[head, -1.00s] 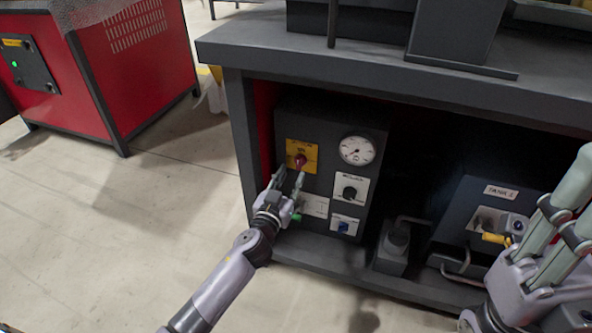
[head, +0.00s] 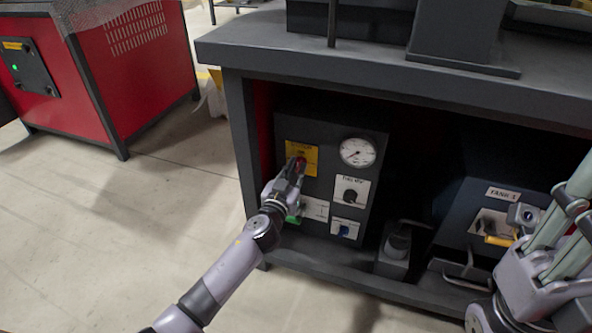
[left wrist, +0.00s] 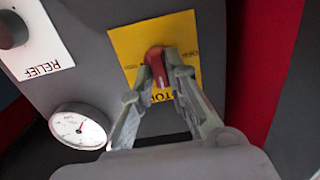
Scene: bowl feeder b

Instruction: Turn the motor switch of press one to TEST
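The motor switch is a red knob (head: 300,163) on a yellow plate (head: 303,148), on the dark control panel under the press table. In the left wrist view the red knob (left wrist: 156,67) stands between my left fingertips, with the yellow plate (left wrist: 127,45) behind it. The lettering around it is too small to read surely. My left gripper (head: 295,169) has its fingers closed in on both sides of the knob; it also shows in the left wrist view (left wrist: 158,72). My right gripper (head: 577,205) is at the right edge, its fingertips partly cut off.
The panel also has a pressure gauge (head: 357,152), a black relief knob (head: 350,196), a blue switch (head: 344,230) and a green part (head: 293,217). A tank unit (head: 480,205) stands to the right. The table top (head: 400,75) overhangs the panel. A red cabinet (head: 120,80) stands left; floor between is free.

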